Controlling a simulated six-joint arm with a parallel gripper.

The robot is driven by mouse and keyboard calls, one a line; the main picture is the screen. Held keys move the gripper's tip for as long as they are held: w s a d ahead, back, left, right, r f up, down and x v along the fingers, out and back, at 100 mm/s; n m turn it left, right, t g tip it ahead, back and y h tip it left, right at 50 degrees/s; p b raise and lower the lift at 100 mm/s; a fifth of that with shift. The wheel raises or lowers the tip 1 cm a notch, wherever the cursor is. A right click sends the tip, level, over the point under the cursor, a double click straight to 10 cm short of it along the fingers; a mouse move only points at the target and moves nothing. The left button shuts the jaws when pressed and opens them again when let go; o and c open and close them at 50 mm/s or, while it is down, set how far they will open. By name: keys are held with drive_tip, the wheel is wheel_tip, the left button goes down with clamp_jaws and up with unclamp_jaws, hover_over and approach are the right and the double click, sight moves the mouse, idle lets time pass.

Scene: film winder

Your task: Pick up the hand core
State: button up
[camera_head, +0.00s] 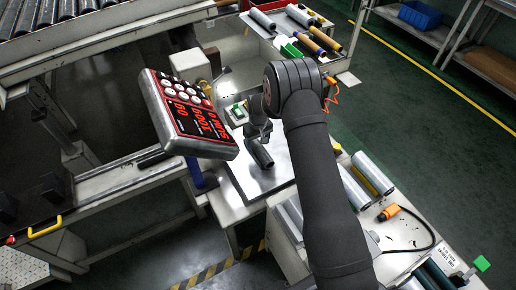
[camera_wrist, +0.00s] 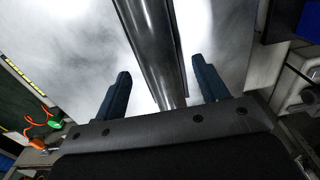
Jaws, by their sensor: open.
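The hand core, a dark grey cylinder (camera_head: 259,154), lies on a shiny metal plate (camera_head: 236,172) below the control panel. In the wrist view the dark cylinder (camera_wrist: 151,38) runs from the top edge down toward my gripper. My gripper (camera_wrist: 163,84) is open, with one blue finger on each side of the cylinder and visible gaps between. In the head view my gripper (camera_head: 259,136) is just above the cylinder's far end and partly hides it. Whether the fingers are low enough to straddle the cylinder cannot be told.
A tilted control panel (camera_head: 187,115) with red digits stands close on the left. A tray of rolls (camera_head: 293,35) is at the back. More rolls (camera_head: 372,174) and an orange-tipped cable tool (camera_head: 389,212) lie on the right bench. The metal plate around the cylinder is otherwise bare.

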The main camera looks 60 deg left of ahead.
drive_tip(key=shift+f, duration=0.8)
drive_tip(key=c, duration=1.2)
drive_tip(key=shift+r, duration=0.2)
